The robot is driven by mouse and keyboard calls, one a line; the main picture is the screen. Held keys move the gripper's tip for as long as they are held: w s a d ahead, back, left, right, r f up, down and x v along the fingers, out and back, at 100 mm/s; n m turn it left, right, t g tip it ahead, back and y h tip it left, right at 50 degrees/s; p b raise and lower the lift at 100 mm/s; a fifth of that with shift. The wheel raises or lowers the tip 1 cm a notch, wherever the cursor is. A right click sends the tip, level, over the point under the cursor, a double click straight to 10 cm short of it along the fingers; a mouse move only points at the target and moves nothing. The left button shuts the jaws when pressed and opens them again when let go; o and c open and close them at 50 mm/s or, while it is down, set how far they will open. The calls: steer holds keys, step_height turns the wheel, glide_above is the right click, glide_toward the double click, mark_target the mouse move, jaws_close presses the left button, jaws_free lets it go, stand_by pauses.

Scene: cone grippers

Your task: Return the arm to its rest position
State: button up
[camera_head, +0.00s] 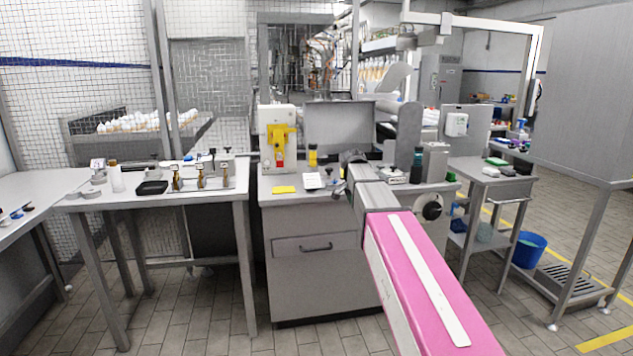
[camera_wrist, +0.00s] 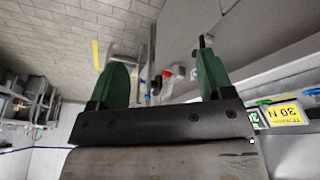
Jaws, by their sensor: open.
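My gripper (camera_wrist: 161,62) shows in the wrist view with its two green fingers spread wide apart. Nothing is held between them. In the head view my arm, with its pink link, reaches from the bottom right up to the grey cabinet (camera_head: 315,262) in the middle. The arm's far end is over the cabinet top, and I cannot make out the fingers there. The wrist view appears turned, with floor tiles at its upper left.
On the cabinet are a white and yellow device (camera_head: 278,140), a yellow pad (camera_head: 284,189) and a yellow-black bottle (camera_head: 312,157). A table (camera_head: 140,197) with small fittings stands left. A cart (camera_head: 496,177) and blue bucket (camera_head: 529,250) stand right. A yellow label (camera_wrist: 287,114) shows beside the gripper.

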steer(key=s+d+f+n+g+y, duration=0.1)
steer(key=s+f+n, duration=0.8)
steer(key=s+f, duration=1.7)
steer(key=shift+s+d+f+g+y, duration=0.15)
steer(key=shift+d+f+g+y, duration=0.25)
steer(key=shift+d+f+y, duration=0.55)
steer(key=shift+a+r, duration=0.1)
steer(key=shift+r, duration=0.15)
